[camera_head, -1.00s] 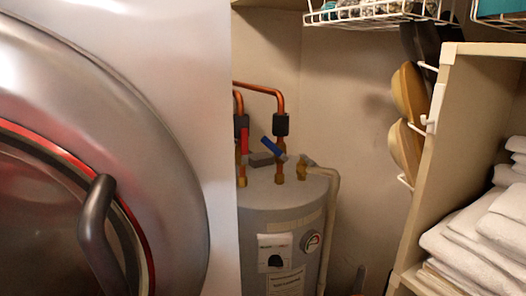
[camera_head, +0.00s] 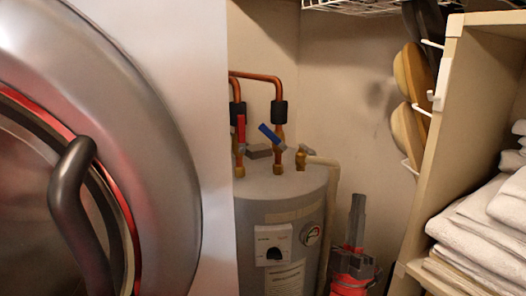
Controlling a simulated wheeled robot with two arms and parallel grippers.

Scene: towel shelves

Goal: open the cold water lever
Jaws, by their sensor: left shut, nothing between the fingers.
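The cold water lever is the blue lever (camera_head: 270,134) on the right copper pipe above the water heater (camera_head: 280,210). It slants from upper left down to the right across its brass valve. A red lever (camera_head: 240,130) stands upright on the left pipe. My left gripper (camera_head: 357,205), with grey fingers and a red body, points up at the lower right of the heater. Its fingers are together and empty. It is below and to the right of the blue lever, well apart from it in the picture. My right gripper is not in view.
A large metal appliance with a round door and dark handle (camera_head: 72,200) fills the left side. A shelf unit (camera_head: 445,150) with white towels (camera_head: 485,225) stands at right, brushes hanging on its side. A wire rack (camera_head: 370,6) is above. The wall behind the gripper is bare.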

